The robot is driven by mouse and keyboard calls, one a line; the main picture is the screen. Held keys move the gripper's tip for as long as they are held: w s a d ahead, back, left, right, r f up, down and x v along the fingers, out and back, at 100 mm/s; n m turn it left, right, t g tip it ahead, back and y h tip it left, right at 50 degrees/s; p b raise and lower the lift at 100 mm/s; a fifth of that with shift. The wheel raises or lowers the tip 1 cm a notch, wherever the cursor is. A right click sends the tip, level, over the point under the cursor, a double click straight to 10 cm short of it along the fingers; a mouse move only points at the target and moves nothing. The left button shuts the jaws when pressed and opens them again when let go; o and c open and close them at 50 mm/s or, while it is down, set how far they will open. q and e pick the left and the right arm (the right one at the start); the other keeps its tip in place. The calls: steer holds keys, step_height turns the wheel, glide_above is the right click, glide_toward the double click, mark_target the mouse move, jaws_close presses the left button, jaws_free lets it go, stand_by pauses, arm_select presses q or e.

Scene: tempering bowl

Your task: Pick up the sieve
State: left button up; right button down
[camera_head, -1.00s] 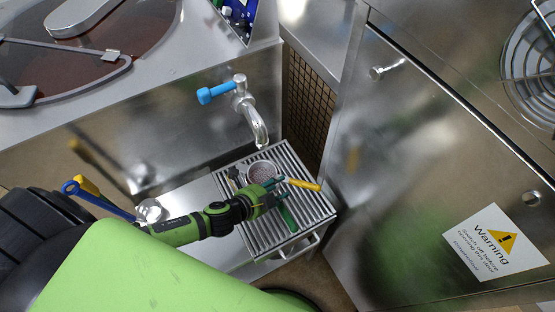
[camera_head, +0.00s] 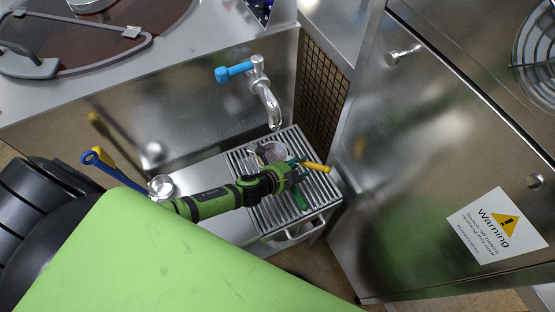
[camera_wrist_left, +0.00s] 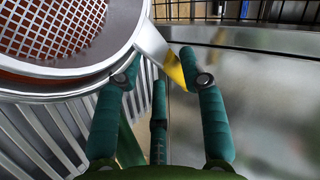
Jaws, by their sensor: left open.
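The sieve (camera_head: 273,152) has a round metal rim, a mesh and a yellow handle (camera_head: 316,167). It lies over the slatted metal tray under the tap, with its handle to the right. In the left wrist view, its mesh (camera_wrist_left: 50,25) fills the upper left and a second metal rim shows just below it. My left gripper (camera_wrist_left: 165,84) is open, with teal fingers spread to either side of the handle's near part. I cannot tell whether they touch it. In the head view, the left gripper (camera_head: 301,172) is beside the handle. My right gripper does not show.
The slatted tray (camera_head: 318,197) has a front bar. A blue-handled tap (camera_head: 236,72) hangs above it. A steel cabinet with a warning label (camera_head: 497,227) stands close on the right. A wire grille (camera_head: 322,95) is behind.

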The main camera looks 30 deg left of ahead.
arm_select(q)
steer(key=shift+f, duration=0.1)
steer(key=c, duration=0.7)
jaws_close()
steer(key=shift+s, duration=0.1)
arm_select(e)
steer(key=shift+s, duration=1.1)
arm_select(q)
steer(key=shift+a, duration=0.1)
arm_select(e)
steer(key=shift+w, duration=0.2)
